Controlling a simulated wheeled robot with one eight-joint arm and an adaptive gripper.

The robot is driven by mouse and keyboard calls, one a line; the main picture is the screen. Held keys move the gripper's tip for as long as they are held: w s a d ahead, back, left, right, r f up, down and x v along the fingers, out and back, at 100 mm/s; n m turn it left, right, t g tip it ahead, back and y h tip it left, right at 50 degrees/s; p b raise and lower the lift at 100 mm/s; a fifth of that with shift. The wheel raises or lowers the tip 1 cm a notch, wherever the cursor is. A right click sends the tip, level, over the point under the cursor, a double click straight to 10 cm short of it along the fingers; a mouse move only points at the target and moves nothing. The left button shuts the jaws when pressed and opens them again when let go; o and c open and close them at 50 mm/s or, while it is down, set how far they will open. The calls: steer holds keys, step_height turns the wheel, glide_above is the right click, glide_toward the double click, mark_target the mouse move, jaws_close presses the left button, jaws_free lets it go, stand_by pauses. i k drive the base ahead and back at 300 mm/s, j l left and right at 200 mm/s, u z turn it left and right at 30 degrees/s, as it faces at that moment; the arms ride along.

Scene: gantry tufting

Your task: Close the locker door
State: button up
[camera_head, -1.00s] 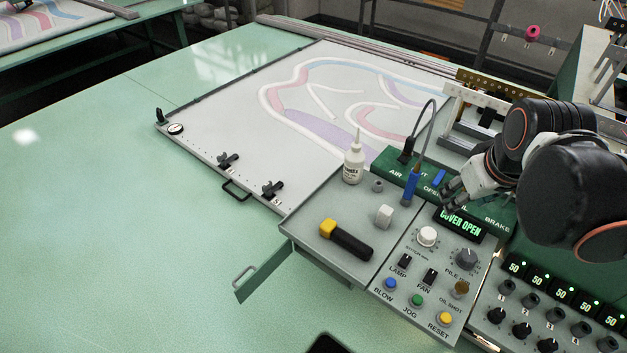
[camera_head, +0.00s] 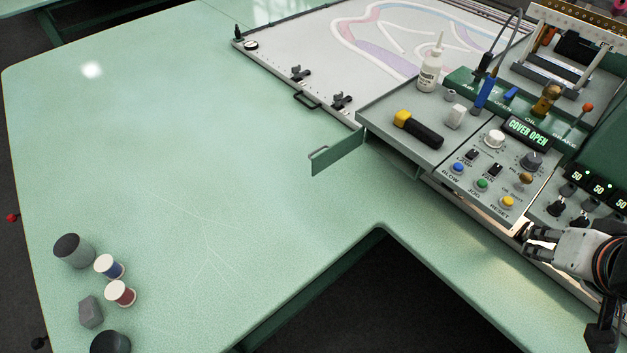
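The locker door (camera_head: 338,152) is a thin green panel with a small grey bar handle (camera_head: 318,153) near its free end. It stands open, swung out to the left from the front of the grey console (camera_head: 386,117) over the green table. A dark opening (camera_head: 396,158) shows under the console top beside the door. My gripper (camera_head: 526,240) is at the lower right, beside the console's front right edge, well apart from the door. Its dark fingers look spread, with nothing seen between them.
Spools (camera_head: 109,266) and grey weights lie at the table's lower left. The table (camera_head: 190,150) left of the door is clear. The table has a cut-out corner at bottom centre.

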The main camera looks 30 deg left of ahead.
mark_target(324, 159)
steer(key=k+j+z, duration=0.1)
steer(key=k+j, duration=0.15)
steer(key=k, duration=0.2)
steer(key=k+j, duration=0.2)
steer(key=k, duration=0.25)
steer(key=k+j+z, duration=0.15)
steer(key=k, duration=0.3)
steer(key=k+j, duration=0.2)
steer(key=k, duration=0.3)
steer(key=k+j, duration=0.15)
steer(key=j, duration=0.2)
steer(key=k+j+z, duration=0.15)
steer(key=j, duration=0.2)
steer(key=k+j, duration=0.1)
steer(key=j, duration=0.25)
steer(key=k+j+z, duration=0.15)
steer(key=j, duration=0.15)
steer(key=i+j, duration=0.15)
steer(key=j, duration=0.3)
steer(key=i+j+z, duration=0.1)
steer(key=j, duration=0.35)
steer(key=i+j, duration=0.15)
steer(key=j, duration=0.3)
steer(key=i+j, duration=0.15)
steer(key=j, duration=0.3)
steer(key=z, duration=0.05)
